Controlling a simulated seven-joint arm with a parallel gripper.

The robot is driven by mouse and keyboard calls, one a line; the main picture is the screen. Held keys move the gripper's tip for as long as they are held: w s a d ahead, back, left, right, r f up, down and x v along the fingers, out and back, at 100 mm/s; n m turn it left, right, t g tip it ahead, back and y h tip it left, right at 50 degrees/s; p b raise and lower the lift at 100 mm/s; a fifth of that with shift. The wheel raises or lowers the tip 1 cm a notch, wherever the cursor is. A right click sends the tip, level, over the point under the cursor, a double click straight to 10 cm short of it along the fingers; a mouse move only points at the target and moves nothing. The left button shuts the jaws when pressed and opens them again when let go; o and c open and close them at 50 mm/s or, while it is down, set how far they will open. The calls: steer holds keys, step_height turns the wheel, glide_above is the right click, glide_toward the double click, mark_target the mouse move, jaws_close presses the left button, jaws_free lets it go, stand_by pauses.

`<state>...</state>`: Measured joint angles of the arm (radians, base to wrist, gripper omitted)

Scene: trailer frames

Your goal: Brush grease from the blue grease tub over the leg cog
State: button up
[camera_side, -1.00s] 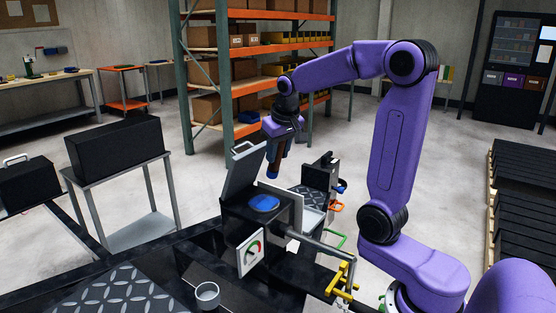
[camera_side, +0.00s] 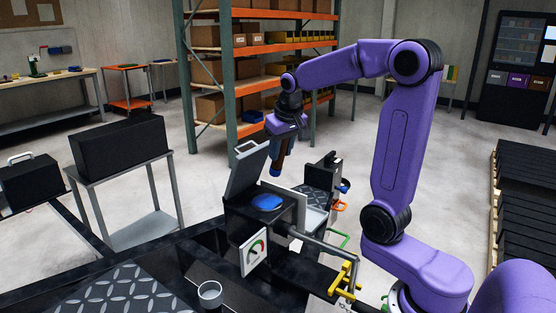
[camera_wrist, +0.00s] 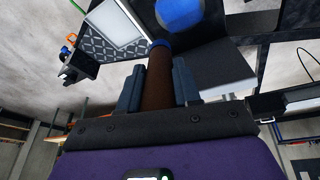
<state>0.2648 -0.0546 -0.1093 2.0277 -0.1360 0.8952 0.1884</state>
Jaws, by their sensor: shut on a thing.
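My gripper (camera_wrist: 158,85) is shut on a brown handle (camera_wrist: 159,72) with a blue band at its far end, which looks like the brush; no bristles show. In the side view my gripper (camera_side: 279,165) points down, above and slightly right of the blue grease tub (camera_side: 268,202), apart from it. I cannot pick out the leg cog in either view.
The raised black lid (camera_side: 247,172) stands close left of my gripper. A gauge panel (camera_side: 253,251), yellow handles (camera_side: 343,281) and a metal cup (camera_side: 210,294) are lower in the side view. A grey cart with a black case (camera_side: 120,147) stands left.

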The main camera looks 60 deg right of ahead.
mark_target(273, 168)
steer(key=shift+w+a+x, duration=0.1)
steer(key=shift+a+x, duration=0.05)
steer(key=shift+x, duration=0.8)
steer(key=shift+w+a+x, duration=0.1)
steer(key=shift+a+x, duration=0.05)
steer(key=shift+x, duration=0.8)
steer(key=shift+w+a+x, duration=0.15)
steer(key=shift+a+x, duration=0.05)
steer(key=shift+x, duration=0.75)
steer(key=shift+r, duration=0.1)
steer(key=shift+f, duration=0.75)
steer(key=shift+a, duration=0.15)
steer(key=shift+s+a+f, duration=0.1)
steer(key=shift+a, duration=1.05)
steer(key=shift+g, duration=0.3)
steer(key=shift+a+f, duration=0.1)
steer(key=shift+a, duration=1.2)
steer(key=shift+a, duration=0.15)
